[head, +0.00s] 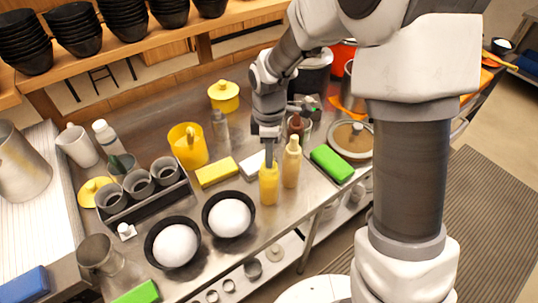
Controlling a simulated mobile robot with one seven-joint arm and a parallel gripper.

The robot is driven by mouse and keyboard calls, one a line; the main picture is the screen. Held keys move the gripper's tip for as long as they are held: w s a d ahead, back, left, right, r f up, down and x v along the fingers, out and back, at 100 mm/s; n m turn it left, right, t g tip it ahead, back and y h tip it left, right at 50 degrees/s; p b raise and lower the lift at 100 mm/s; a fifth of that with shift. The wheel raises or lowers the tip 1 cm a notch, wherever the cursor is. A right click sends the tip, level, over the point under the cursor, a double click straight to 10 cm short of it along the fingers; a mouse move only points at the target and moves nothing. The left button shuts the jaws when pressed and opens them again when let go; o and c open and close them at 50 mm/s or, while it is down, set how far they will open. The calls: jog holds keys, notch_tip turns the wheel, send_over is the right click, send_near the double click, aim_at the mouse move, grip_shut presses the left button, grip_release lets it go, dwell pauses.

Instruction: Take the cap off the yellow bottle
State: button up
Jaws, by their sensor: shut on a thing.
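The yellow bottle (268,187) stands upright on the metal counter, right of the rice bowls. My gripper (268,140) is directly above it, pointing down, and is shut at the bottle's narrow top. The cap is mostly hidden between the fingers, and I cannot tell whether it is apart from the bottle. A tan bottle (291,162) stands close on the right of the yellow one.
Two black bowls with white contents (229,217) stand at the front left. A yellow block (216,172) and a white block (252,165) lie left of the bottle. A green block (332,164) lies to the right. A grey rack (145,208) holds several cups.

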jog(key=r, duration=0.4)
jog(key=shift+s+d+r, duration=0.1)
jog(key=shift+d, duration=0.2)
jog(key=s+d+r+b, duration=0.1)
jog(key=s+d+r, duration=0.5)
jog(key=d, duration=0.3)
jog(key=shift+r, duration=0.25)
jog(key=shift+d, duration=0.1)
